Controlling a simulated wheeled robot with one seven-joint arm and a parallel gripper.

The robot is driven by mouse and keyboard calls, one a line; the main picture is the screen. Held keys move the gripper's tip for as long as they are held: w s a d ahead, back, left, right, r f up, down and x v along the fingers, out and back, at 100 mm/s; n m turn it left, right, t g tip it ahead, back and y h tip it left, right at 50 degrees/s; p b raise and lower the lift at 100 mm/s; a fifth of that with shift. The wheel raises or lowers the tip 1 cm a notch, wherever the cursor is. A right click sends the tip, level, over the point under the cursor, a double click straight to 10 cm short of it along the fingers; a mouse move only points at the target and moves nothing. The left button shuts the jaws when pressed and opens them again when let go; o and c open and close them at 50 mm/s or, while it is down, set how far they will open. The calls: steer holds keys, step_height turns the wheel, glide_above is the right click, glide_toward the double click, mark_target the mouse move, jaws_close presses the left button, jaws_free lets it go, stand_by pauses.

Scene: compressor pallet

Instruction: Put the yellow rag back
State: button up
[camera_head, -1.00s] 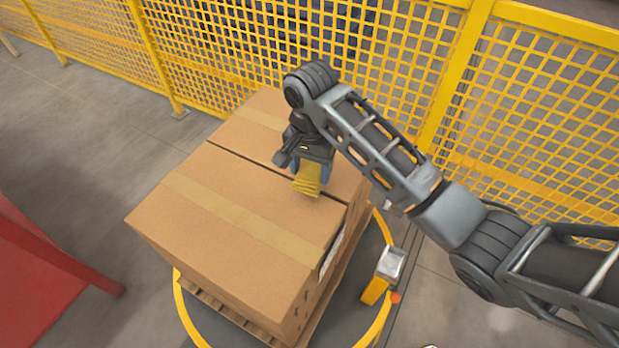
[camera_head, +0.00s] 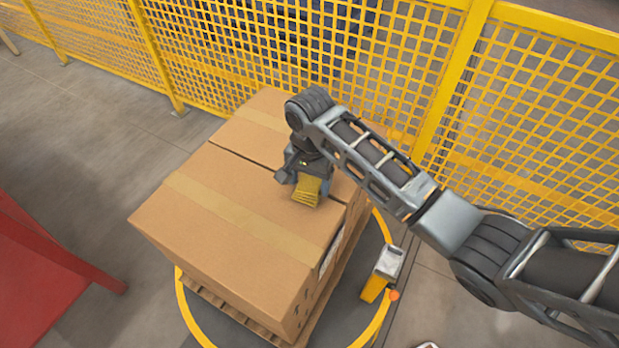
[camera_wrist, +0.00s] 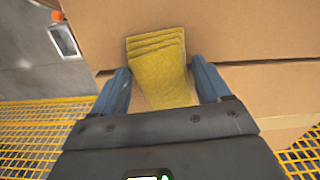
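The yellow rag (camera_head: 306,192) is a folded, ridged cloth at the end of my gripper (camera_head: 305,184), over the top of the cardboard boxes near their right edge. In the wrist view the rag (camera_wrist: 160,65) sits between the two blue fingers of my gripper (camera_wrist: 160,72). The fingertips lie close along its sides, and the rag goes along with the gripper. I cannot tell whether the rag touches the box top.
Taped cardboard boxes (camera_head: 190,235) stand on a wooden pallet (camera_head: 225,312) within a yellow ring (camera_head: 185,315). A yellow and grey post (camera_head: 383,272) stands at right. Yellow mesh fence (camera_head: 240,50) runs behind. A red structure (camera_head: 40,265) is at left.

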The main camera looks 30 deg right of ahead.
mark_target(312, 186)
steer(key=shift+o, duration=1.2)
steer(key=shift+d+f+b, duration=0.1)
steer(key=shift+f+b, duration=0.05)
steer(key=shift+b, duration=0.7)
steer(key=r, duration=0.8)
steer(key=shift+s+d+r, duration=0.1)
steer(key=shift+s, duration=0.25)
